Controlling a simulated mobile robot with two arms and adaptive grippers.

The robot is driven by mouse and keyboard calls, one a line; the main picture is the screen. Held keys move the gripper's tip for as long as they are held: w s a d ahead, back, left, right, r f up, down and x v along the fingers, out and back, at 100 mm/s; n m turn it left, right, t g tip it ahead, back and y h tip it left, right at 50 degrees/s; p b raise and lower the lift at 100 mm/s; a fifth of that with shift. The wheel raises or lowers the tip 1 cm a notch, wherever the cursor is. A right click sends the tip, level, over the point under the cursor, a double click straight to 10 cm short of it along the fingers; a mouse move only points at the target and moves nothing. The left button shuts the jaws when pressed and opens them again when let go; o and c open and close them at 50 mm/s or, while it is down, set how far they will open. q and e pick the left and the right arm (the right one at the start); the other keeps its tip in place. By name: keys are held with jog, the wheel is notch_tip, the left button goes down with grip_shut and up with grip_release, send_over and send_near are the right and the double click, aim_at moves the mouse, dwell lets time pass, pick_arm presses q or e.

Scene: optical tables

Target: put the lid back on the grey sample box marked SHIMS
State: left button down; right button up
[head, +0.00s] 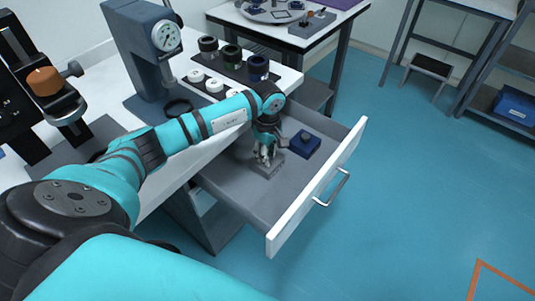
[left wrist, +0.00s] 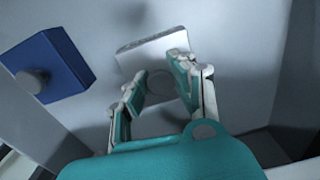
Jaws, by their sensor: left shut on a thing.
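My left gripper (head: 265,155) reaches down into the open drawer (head: 222,181). It is shut on the round knob of a grey square lid (head: 268,168). In the left wrist view the lid (left wrist: 152,50) shows as a pale grey plate beyond the fingers (left wrist: 158,78), with its dark round knob between them. I cannot tell whether the lid touches the drawer floor or sits on a box, as the fingers hide part of it. No SHIMS marking is readable. My right gripper is not in view.
A blue box with a knobbed lid (head: 305,144) stands in the drawer, right of my left gripper; it is also in the left wrist view (left wrist: 50,66). The drawer front (head: 318,188) has a metal handle. A dial-gauge stand (head: 150,55) and racked jars (head: 230,57) stand on the tabletop above.

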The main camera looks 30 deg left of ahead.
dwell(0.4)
pick_arm(q)
jog(key=c, duration=1)
grip_release()
jog(key=shift+o, duration=0.3)
jog(key=o, duration=0.4)
jog(key=shift+r, duration=0.1)
jog(key=shift+r+p, duration=2.05)
jog(key=shift+r, duration=1.35)
